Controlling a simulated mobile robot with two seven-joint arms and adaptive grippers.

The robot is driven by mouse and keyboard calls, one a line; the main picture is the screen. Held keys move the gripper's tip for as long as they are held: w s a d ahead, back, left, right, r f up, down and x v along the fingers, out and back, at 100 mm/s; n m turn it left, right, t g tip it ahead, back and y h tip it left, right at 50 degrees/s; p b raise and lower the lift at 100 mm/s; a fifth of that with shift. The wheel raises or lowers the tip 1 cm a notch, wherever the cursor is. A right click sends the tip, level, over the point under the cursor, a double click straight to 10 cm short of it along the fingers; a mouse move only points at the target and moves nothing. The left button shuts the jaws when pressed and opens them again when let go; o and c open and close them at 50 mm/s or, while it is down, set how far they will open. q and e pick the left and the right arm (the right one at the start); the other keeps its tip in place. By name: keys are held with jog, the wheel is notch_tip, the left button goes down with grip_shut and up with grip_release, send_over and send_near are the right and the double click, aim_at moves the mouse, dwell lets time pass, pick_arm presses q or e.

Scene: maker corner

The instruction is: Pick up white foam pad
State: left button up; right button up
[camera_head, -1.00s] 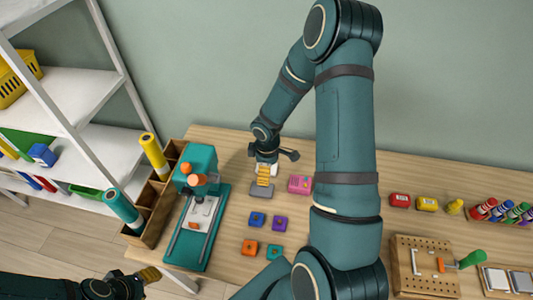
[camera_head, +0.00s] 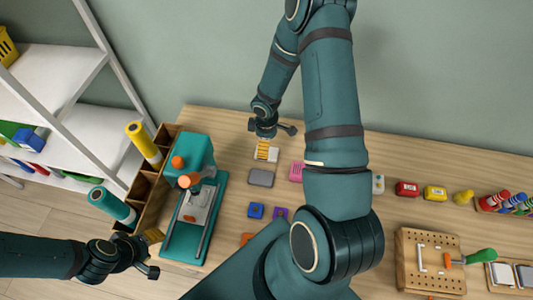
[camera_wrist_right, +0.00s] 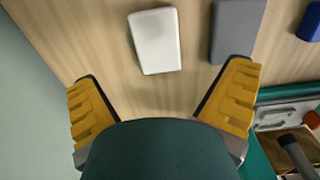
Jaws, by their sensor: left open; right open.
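The white foam pad (camera_wrist_right: 155,40) lies flat on the wooden table in the right wrist view, ahead of the fingertips and between their lines. In the head view it shows only as a small white patch (camera_head: 273,154) beside the yellow fingers. My right gripper (camera_wrist_right: 160,95) is open and empty, its two yellow fingers spread wider than the pad. In the head view this gripper (camera_head: 263,151) is at the back of the table. My left gripper (camera_head: 150,252) is near the table's front left corner, away from the pad.
A grey pad (camera_head: 261,178) lies close to the white one. A teal press (camera_head: 195,160) and a wooden organizer (camera_head: 147,193) with rolls stand to the left. A pink block (camera_head: 297,171) and blue block (camera_head: 256,210) are nearby. My right arm hides part of the table.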

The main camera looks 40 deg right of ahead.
jog(key=shift+w+d+f, duration=0.1)
jog(key=shift+d+f, duration=0.05)
jog(key=shift+f, duration=3.45)
jog(key=c, duration=0.9)
